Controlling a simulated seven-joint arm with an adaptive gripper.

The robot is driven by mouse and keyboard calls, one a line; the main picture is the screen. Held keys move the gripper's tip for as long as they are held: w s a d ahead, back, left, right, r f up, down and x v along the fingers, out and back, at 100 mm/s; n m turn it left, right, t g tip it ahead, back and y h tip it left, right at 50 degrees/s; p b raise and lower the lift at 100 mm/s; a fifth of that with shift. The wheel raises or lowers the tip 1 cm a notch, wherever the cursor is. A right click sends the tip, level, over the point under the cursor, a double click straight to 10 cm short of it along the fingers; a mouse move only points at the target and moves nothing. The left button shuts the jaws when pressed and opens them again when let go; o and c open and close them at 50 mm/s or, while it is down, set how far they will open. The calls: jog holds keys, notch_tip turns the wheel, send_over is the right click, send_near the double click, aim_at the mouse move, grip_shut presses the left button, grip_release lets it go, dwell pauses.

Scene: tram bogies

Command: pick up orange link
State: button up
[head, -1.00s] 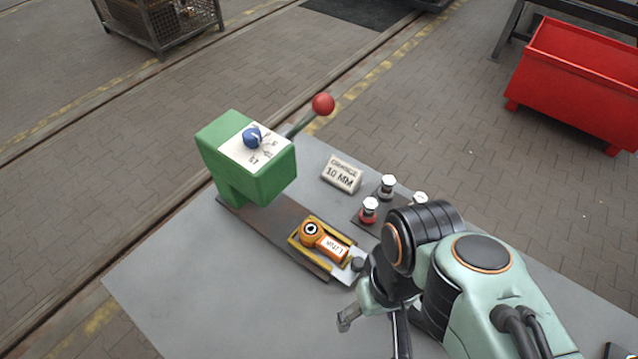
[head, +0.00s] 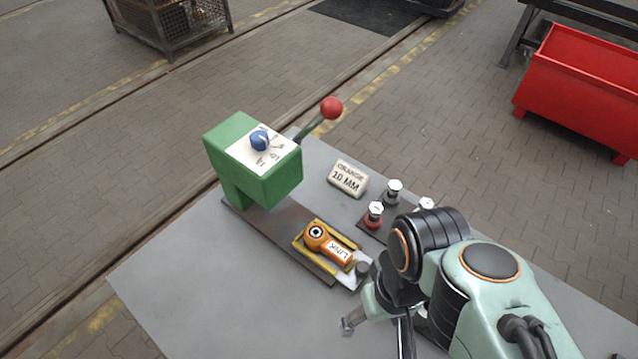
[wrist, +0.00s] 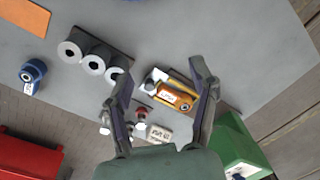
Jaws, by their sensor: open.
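The orange link (head: 328,245) lies in a yellow-edged holder (head: 309,254) on the dark base of the green press (head: 262,172). It has a round eye at one end and a white label reading LINK. In the wrist view the link (wrist: 182,101) shows between the finger lines, beyond the fingers. My gripper (wrist: 160,90) is open and empty, with its two fingers spread wide. In the head view my arm stands to the right of the link, and its fingers (head: 376,326) point down, partly hidden by the arm.
A red-knobbed lever (head: 331,108) sticks up from the press. The wrist view shows grey rollers (wrist: 93,64), a blue part (wrist: 33,73) and an orange sheet (wrist: 26,16). The front-left tabletop is bare.

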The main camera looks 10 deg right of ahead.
dwell(0.3)
jog(key=w+r+n+t, duration=0.3)
jog(key=w+n+t, duration=0.1)
jog(key=w, duration=0.8)
jog(key=n+g, duration=0.4)
send_over(325, 241)
jog(key=shift+h, duration=0.4)
notch_tip(325, 241, down, 19)
jog(key=shift+s, duration=0.1)
notch_tip(325, 241, down, 6)
jog(key=shift+r, duration=0.15)
